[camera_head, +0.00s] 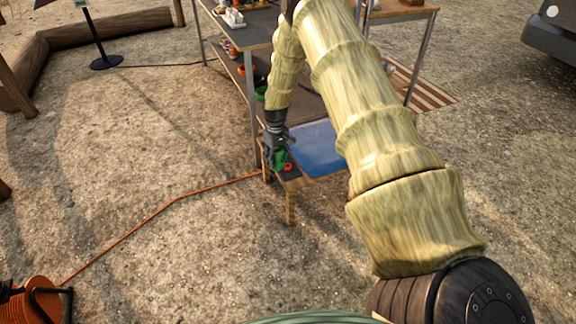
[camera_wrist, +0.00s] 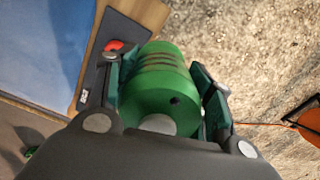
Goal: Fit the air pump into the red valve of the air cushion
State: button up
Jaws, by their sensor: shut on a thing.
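My gripper (camera_head: 276,158) is shut on the green air pump (camera_head: 280,160), a ribbed green cylinder. In the wrist view the pump (camera_wrist: 160,95) sits between the two fingers. The red valve (camera_wrist: 113,47) lies beside the pump, towards the upper left, and is partly in view. In the head view the red valve (camera_head: 288,168) shows just right of and below the pump. The blue air cushion (camera_head: 320,148) lies flat on a low surface to the right of my gripper. Whether the pump touches the valve, I cannot tell.
A workbench (camera_head: 252,32) with a lower shelf and small items stands behind my gripper. An orange cable (camera_head: 175,201) runs over the gravel from a reel (camera_head: 28,302) to the bench. A dark vehicle corner (camera_head: 553,32) shows at top right. Open gravel lies left.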

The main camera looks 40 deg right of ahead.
jog(key=b, duration=0.4)
send_over(288, 166)
jog(key=a, duration=0.1)
jog(key=shift+s+f, duration=0.1)
jog(key=shift+f, duration=2.3)
jog(key=shift+w+d+f+b, duration=0.25)
jog(key=shift+d+f+b, duration=0.1)
jog(key=shift+d, duration=0.25)
jog(key=shift+f+b, duration=0.4)
jog(key=shift+f, duration=1.15)
jog(key=o, duration=1.3)
notch_tip(288, 166, up, 12)
